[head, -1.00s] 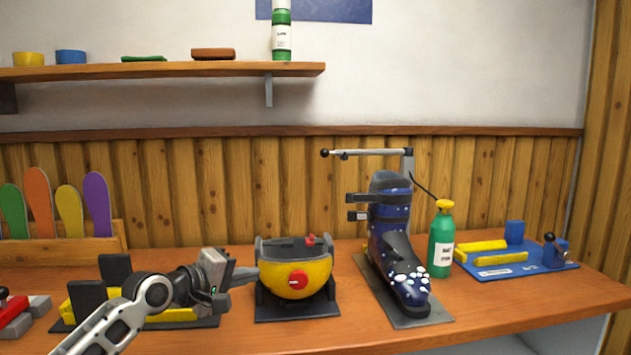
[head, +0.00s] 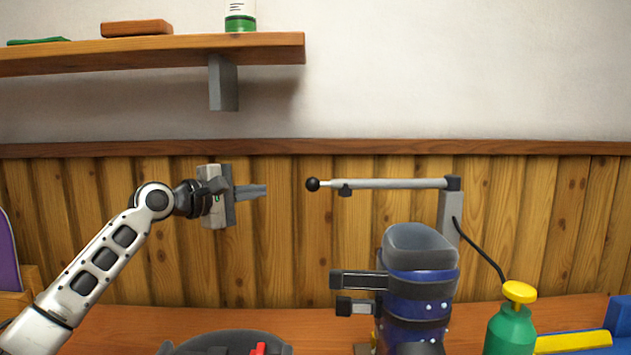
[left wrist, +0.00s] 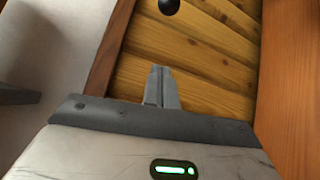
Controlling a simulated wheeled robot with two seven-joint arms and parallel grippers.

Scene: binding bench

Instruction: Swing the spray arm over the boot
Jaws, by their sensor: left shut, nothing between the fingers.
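The spray arm (head: 390,184) is a grey horizontal bar on a grey post behind the boot. Its black ball knob (head: 312,184) is at its left end, and a small dark nozzle hangs under the bar. The knob also shows at the top of the left wrist view (left wrist: 169,5). The blue ski boot (head: 418,300) stands upright, below the bar; its lower part is cut off. My left gripper (head: 262,191) is shut and empty, left of the knob and at about its height, with a gap between them. My right gripper is not in view.
A green bottle with a yellow cap (head: 511,325) stands right of the boot, with a black hose running from the post towards it. A dark-rimmed bowl (head: 225,343) is at the bottom. A wooden shelf (head: 150,52) hangs above my left arm.

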